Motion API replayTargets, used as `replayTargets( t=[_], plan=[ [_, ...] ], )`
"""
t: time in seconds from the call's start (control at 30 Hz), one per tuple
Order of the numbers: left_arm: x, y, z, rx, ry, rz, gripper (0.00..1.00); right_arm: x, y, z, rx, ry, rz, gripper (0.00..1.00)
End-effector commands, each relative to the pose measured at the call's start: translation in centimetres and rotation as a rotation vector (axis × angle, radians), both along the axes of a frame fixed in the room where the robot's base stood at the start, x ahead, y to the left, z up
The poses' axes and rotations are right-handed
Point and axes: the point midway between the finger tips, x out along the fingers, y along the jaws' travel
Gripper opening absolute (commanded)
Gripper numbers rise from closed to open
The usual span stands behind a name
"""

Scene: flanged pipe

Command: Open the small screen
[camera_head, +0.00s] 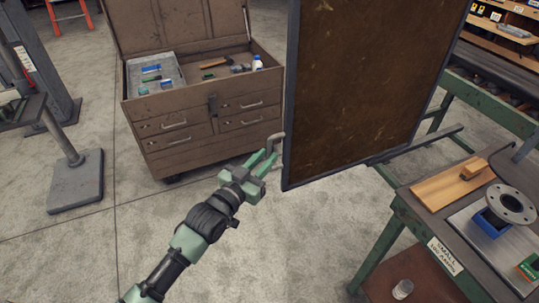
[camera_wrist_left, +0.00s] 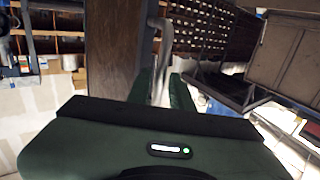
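The small screen (camera_head: 362,75) is a tall brown panel in a dark frame, standing upright at the centre right of the head view. Its bent grey handle (camera_head: 277,138) sticks out from the lower left edge. The left wrist view shows the panel's edge (camera_wrist_left: 116,45) and the handle (camera_wrist_left: 165,28) beside it. My left gripper (camera_head: 267,158) is at the handle, just left of the panel. Its fingers look parted, with the handle's lower part between them; firm contact cannot be made out. My right gripper is not in view.
A brown tool chest (camera_head: 205,125) with an open lid stands behind my left gripper. A green workbench (camera_head: 415,215) at the right holds a flanged pipe (camera_head: 511,204), a wooden board (camera_head: 452,186) and small boxes. The concrete floor (camera_head: 60,240) at the left front is clear.

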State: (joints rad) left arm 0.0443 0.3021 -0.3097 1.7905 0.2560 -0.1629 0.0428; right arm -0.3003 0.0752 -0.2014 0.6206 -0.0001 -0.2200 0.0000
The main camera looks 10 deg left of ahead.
Motion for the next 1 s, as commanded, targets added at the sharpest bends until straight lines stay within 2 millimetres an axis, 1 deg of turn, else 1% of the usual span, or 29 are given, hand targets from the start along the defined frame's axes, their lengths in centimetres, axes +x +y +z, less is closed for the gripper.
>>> replayTargets(
  t=[0.03, 0.1, 0.2, 0.33, 0.47, 0.87, 0.93, 0.97, 1.0],
  plan=[
    [-1.0, 0.3, -0.4, 0.002, 0.002, -0.001, 0.22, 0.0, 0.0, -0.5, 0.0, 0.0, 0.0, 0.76],
    [-2.2, 0.8, -0.4, 0.002, 0.002, -0.001, 0.22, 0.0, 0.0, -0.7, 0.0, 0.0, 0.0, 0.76],
    [-3.5, 1.3, -0.3, 0.001, 0.001, -0.001, 0.22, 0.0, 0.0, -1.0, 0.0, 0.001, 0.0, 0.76],
    [-4.6, 1.7, -0.2, 0.002, 0.002, 0.0, 0.22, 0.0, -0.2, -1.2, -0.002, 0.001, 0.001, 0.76],
    [-4.9, 1.8, 0.0, 0.0, 0.0, 0.0, 0.22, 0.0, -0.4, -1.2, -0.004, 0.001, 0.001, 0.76],
    [-4.9, 1.8, -0.1, 0.0, 0.001, 0.0, 0.22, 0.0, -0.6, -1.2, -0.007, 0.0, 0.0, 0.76],
    [-4.8, 1.9, -0.7, 0.004, 0.013, 0.004, 0.22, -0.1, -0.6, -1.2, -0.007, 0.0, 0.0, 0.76],
    [-4.8, 2.1, -1.3, 0.006, 0.023, 0.008, 0.22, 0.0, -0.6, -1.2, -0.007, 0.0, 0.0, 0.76],
    [-4.7, 2.3, -2.5, 0.013, 0.043, 0.016, 0.22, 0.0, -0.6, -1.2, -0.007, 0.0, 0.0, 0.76]
  ],
)
